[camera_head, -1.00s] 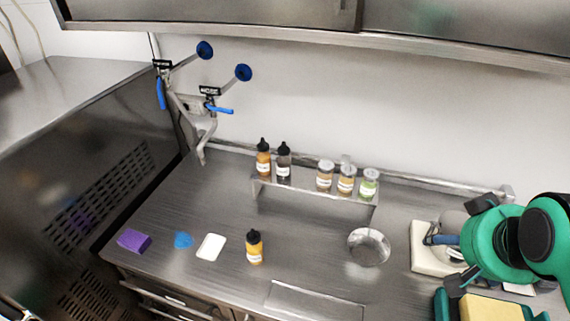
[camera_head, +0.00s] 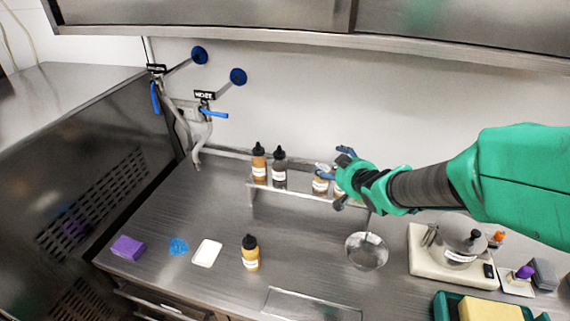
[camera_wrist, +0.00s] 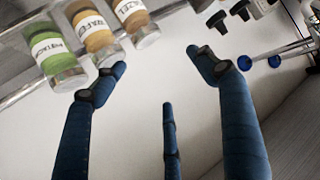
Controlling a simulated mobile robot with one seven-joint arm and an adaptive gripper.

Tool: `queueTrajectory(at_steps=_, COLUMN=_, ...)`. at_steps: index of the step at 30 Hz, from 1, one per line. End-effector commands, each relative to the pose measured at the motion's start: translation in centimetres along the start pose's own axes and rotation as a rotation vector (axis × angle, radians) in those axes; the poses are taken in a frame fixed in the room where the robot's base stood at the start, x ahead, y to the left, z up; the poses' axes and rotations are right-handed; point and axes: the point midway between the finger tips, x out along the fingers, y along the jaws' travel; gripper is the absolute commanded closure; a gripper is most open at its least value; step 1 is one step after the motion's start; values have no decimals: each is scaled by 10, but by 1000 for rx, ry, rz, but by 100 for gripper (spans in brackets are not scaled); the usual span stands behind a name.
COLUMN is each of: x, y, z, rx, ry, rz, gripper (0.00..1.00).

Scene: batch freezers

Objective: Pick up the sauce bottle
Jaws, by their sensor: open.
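A sauce bottle with a yellow-orange body, white label and black cap (camera_head: 250,253) stands upright alone on the front of the steel counter. Two more black-capped bottles, one orange-brown (camera_head: 259,164) and one dark (camera_head: 279,168), stand on the low shelf. The frames do not show which one the task means. My gripper (camera_head: 328,172) is open and empty, over the shelf's right part, to the right of all three. In the wrist view, its blue fingers (camera_wrist: 156,62) are spread, with jars labelled in green (camera_wrist: 58,56) and tan (camera_wrist: 97,38) beyond the left finger.
The low steel shelf (camera_head: 308,197) runs along the back. A steel bowl (camera_head: 366,251), a scale with a metal pot (camera_head: 456,244) and a sponge tray (camera_head: 446,303) are at right. A purple block (camera_head: 128,248), blue scrubber (camera_head: 178,246) and white card (camera_head: 206,253) lie left. Blue-handled taps (camera_head: 207,112) stand behind.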

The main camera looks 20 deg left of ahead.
Motion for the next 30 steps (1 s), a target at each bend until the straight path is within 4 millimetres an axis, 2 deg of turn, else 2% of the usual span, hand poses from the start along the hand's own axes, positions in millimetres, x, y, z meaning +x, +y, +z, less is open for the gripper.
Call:
queueTrajectory(at_steps=1, x=19, y=-18, z=8, rx=-6, ry=16, rz=-43, gripper=28)
queueTrajectory(at_steps=6, x=57, y=-66, z=20, rx=-16, ry=81, rz=-162, gripper=28)
queueTrajectory(at_steps=12, x=74, y=-95, z=29, rx=-17, ry=117, rz=-236, gripper=28)
queueTrajectory(at_steps=25, x=76, y=-99, z=29, rx=-16, ry=123, rz=-244, gripper=28)
queueTrajectory(at_steps=30, x=85, y=-101, z=29, rx=-16, ry=122, rz=-244, gripper=28)
